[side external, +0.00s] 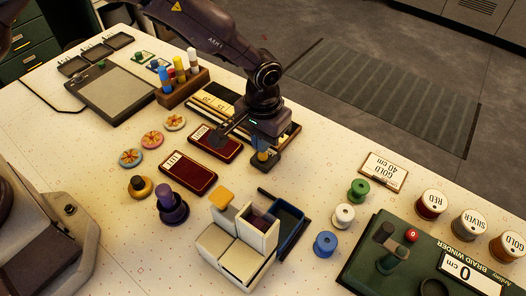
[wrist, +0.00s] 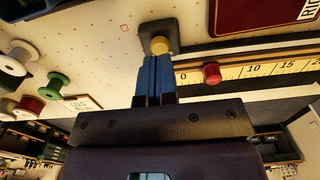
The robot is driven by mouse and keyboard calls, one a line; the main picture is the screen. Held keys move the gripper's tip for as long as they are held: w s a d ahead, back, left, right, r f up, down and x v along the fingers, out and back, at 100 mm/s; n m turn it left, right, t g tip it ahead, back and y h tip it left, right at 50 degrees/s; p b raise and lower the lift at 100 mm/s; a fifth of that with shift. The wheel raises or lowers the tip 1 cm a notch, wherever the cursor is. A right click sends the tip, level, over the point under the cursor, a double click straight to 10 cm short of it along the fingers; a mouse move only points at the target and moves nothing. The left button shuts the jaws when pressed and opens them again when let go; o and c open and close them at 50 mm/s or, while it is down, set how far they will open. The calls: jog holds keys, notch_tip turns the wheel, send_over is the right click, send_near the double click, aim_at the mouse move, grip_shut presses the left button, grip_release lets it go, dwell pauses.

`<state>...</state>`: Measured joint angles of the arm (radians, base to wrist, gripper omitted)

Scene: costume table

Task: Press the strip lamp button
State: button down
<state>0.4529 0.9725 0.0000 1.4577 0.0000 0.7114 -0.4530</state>
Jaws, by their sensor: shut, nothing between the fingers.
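A round yellow button (wrist: 160,45) sits on a small dark block (wrist: 147,30) in the wrist view; it looks like the strip lamp button, though no label is readable. In the side view the dark block (side external: 266,165) stands at the near end of the ruler board. My gripper (wrist: 157,58) is shut and empty, its blue fingers together at the yellow button. In the side view my gripper (side external: 263,154) points down over the block. The fingertips overlap the button's edge in the wrist view; I cannot tell whether they touch or press it.
The ruler board (wrist: 255,72) with a red knob (wrist: 211,73) lies beside the block. Dark red cards (side external: 188,174), spools (side external: 343,216), a white compartment box (side external: 222,246) and the green braid winder (side external: 378,253) stand around. A price card (side external: 384,170) lies right of the block, with bare table between.

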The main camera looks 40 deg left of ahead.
jog(key=shift+f, duration=1.3)
jog(key=shift+r, duration=3.85)
jog(key=s+a+r+t, duration=0.5)
jog(key=s+a+r, duration=1.6)
jog(key=s+r, duration=0.2)
jog(key=shift+s+r+t, duration=0.25)
jog(key=shift+r+t, duration=0.05)
jog(key=shift+r, duration=0.4)
